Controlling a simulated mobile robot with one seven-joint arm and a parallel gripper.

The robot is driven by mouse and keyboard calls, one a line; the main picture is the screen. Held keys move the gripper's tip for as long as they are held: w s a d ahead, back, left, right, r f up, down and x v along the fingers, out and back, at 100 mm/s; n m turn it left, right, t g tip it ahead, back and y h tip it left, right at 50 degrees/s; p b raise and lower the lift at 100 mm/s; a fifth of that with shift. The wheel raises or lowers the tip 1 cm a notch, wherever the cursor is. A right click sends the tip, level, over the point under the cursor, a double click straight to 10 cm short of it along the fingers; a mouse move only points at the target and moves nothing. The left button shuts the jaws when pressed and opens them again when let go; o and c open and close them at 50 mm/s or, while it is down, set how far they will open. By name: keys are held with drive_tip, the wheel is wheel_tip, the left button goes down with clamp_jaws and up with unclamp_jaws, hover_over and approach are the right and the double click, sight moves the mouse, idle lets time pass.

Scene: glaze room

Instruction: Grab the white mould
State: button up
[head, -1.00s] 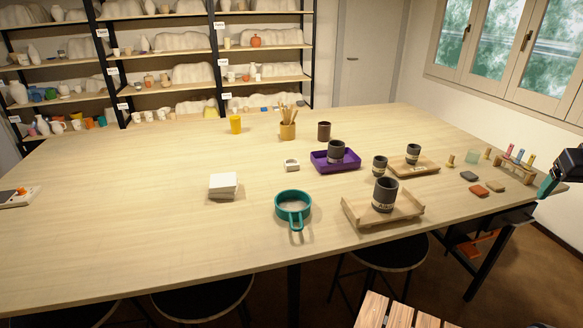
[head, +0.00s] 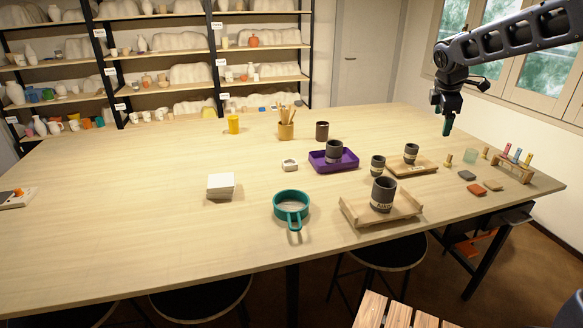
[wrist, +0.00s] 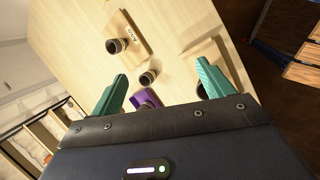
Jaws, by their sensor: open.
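Two white things are on the table, and I cannot tell for sure which is the mould. A white block (head: 221,186), perhaps a stack of slabs, lies left of the teal sieve-like pan (head: 291,206). A small white piece (head: 290,165) with a grey hollow on top lies left of the purple tray (head: 334,161). My gripper (head: 447,126) is above the right part of the table, well right of both. In the wrist view my gripper (wrist: 160,84) has its teal fingers wide apart with nothing between them; neither white thing is clear there.
Dark cups stand right of the white things: one (head: 383,195) on a wooden tray (head: 352,216), one (head: 377,165) on the table, others on the purple tray and the rear wooden tray (head: 428,168). A pot of tools (head: 286,131) stands behind. The table's left half is mostly clear.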

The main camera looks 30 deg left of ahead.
drive_tip(key=w+a+f+n, duration=0.2)
drive_tip(key=a+n, duration=0.1)
drive_tip(key=a, duration=0.4)
drive_tip(key=w+a+f+n, duration=0.2)
drive_tip(key=a+n, duration=0.2)
drive_tip(key=a, duration=0.3)
drive_tip(key=n+g+y, duration=0.2)
drive_tip(key=n+y, duration=0.2)
drive_tip(key=n, duration=1.2)
approach(289, 164)
drive_tip(key=shift+a+f+t, duration=0.3)
drive_tip(key=shift+f, duration=0.3)
drive_tip(key=shift+d+x, duration=0.1)
drive_tip(key=shift+x, duration=1.3)
drive_tip(key=shift+d+x, duration=0.15)
drive_tip(key=shift+x, duration=1.25)
drive_tip(key=shift+s, duration=0.1)
drive_tip(key=c, duration=1.1)
